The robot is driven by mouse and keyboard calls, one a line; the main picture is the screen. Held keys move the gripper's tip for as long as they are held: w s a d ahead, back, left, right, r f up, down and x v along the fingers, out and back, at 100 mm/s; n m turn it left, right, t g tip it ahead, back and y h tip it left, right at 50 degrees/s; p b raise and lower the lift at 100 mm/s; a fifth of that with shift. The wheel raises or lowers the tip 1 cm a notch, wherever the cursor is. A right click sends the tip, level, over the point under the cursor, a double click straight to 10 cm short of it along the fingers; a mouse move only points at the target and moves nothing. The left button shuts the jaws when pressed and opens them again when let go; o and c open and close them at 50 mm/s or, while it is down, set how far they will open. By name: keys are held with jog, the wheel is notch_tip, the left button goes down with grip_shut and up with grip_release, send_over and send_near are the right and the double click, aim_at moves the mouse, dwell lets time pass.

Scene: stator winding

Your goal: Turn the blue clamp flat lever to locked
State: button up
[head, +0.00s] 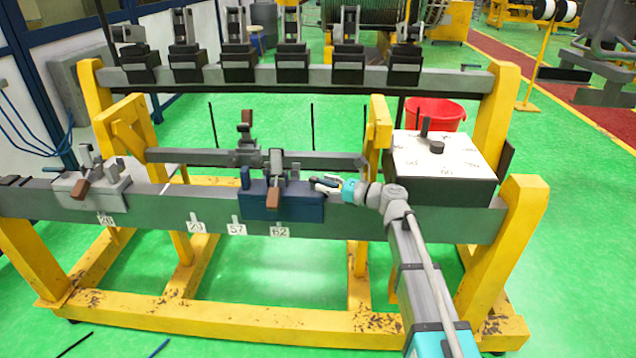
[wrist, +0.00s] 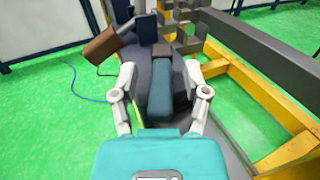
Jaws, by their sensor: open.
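The blue clamp (head: 300,207) sits on the grey beam of the yellow frame, above the tag reading 62. Its brown-ended handle (head: 273,198) slopes down at the front; a brown end also shows in the wrist view (wrist: 101,46). My gripper (head: 326,184) is at the clamp's right end, pointing left. In the wrist view my gripper (wrist: 160,74) is open, one finger on each side of a dark blue bar (wrist: 160,92), which looks like the flat lever. I cannot tell whether the fingers touch it. The lever's far end and joint are hard to make out.
A grey clamp (head: 92,190) with a brown handle stands further left on the beam. A white-topped box (head: 450,155) stands right of my wrist, close to my arm. A thinner rail (head: 210,158) runs behind the blue clamp. A red bucket (head: 436,113) is behind.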

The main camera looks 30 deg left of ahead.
jog(key=shift+d, duration=0.1)
jog(key=d, duration=1.1)
jog(key=shift+d, duration=0.35)
jog(key=shift+w, duration=0.1)
